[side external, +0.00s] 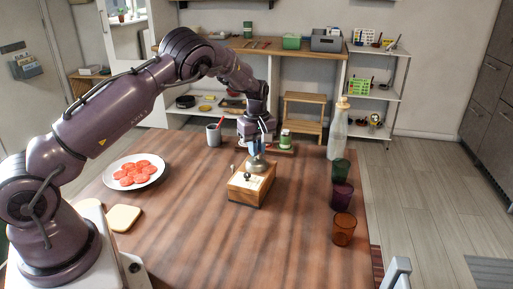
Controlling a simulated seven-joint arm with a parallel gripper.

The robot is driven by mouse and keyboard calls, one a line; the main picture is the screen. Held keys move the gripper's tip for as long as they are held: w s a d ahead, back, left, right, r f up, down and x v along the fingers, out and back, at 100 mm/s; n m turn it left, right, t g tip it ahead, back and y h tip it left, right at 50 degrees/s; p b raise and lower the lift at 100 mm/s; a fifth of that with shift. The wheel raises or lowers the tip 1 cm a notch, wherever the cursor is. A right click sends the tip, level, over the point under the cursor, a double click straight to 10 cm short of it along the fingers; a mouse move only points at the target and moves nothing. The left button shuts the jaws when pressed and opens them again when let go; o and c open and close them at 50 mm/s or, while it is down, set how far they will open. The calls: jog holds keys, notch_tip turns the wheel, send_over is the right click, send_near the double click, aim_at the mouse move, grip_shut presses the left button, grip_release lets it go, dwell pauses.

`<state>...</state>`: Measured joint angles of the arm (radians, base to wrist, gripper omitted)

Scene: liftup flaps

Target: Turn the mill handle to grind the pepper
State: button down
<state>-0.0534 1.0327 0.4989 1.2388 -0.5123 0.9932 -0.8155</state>
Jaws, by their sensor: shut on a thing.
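The pepper mill is a wooden box (247,190) with a pale top and a small drawer knob on its front, standing upright on the table. A metal dome (257,165) sits on its top. My gripper (256,154) points down right over the dome, at the back of the mill. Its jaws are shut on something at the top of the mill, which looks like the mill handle. The handle itself is mostly hidden by the fingers, and its exact direction cannot be told.
A plate (110,174) of red slices lies on the left, with pale bread-like slices (123,218) nearer. A grey mug (213,137) and a small green-topped jar (284,138) stand behind the mill. A bottle (337,132) and coloured glasses (343,229) line the right. The table front is clear.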

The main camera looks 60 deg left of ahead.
jog(key=m, duration=0.4)
jog(key=shift+r+m, duration=0.1)
jog(key=shift+m, duration=2.1)
jog(key=c, duration=1.2)
grip_release()
jog(key=shift+o, duration=0.2)
notch_tip(320, 180, up, 13)
jog(key=shift+m, duration=0.3)
